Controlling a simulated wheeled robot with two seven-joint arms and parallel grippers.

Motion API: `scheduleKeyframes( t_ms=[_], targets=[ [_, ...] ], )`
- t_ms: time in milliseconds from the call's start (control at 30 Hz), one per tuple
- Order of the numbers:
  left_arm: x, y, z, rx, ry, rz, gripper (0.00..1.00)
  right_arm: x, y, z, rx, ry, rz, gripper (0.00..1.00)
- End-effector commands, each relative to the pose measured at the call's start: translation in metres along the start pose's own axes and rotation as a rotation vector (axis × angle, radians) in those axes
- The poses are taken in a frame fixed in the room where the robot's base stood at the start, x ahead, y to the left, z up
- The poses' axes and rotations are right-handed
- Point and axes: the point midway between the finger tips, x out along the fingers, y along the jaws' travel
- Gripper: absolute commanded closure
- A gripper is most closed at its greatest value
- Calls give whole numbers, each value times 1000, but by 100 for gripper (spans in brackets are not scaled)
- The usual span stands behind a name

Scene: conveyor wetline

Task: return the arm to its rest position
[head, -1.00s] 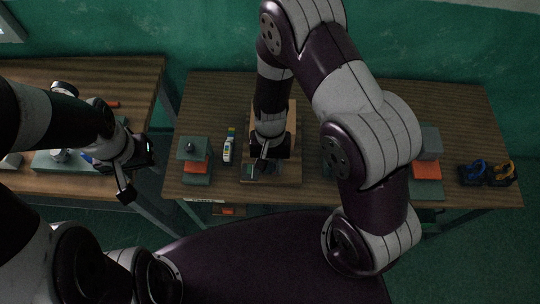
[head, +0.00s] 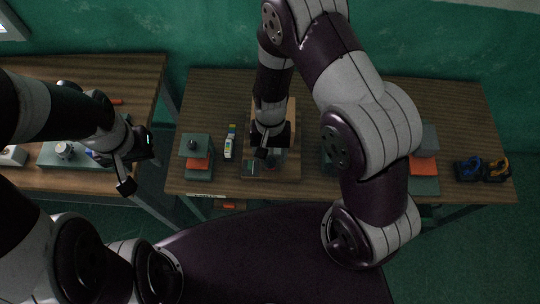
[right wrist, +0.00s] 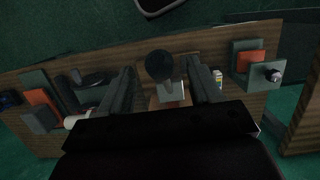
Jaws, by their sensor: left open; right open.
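My right gripper (head: 262,153) hangs over the wooden board (head: 290,172) on the middle table. Its two fingers are apart in the right wrist view (right wrist: 163,78). A dark round-headed object (right wrist: 160,64) with a pale grey part under it shows between the fingers there; I cannot tell whether they touch it. My right arm arches over the table from the top of the head view and hides part of it.
A green stand with an orange block (head: 197,165) and a small white-and-yellow bottle (head: 229,148) are left of the board. A grey-and-orange stack (head: 425,165) and blue and yellow coiled items (head: 484,169) are at right. The left table (head: 60,185) holds a green fixture.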

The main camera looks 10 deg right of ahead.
Motion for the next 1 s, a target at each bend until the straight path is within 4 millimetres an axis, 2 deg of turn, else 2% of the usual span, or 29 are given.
scheduleKeyframes(
  t_ms=[33,233,833,900,967,1000],
  targets=[
    [-14,0,-2,0,0,0,40,-14,0,1,0,0,0,36],
    [-36,0,-4,0,0,0,40,-39,0,1,1,0,-1,36],
    [-34,0,-4,0,0,0,40,-38,0,0,-24,-1,1,36],
    [-34,0,-4,0,0,0,40,-37,11,14,-99,-29,27,36],
    [-18,0,-2,0,1,0,40,-37,21,21,-179,-26,39,36],
    [5,0,0,0,1,0,40,-32,30,22,-231,-9,40,36]
  ],
)
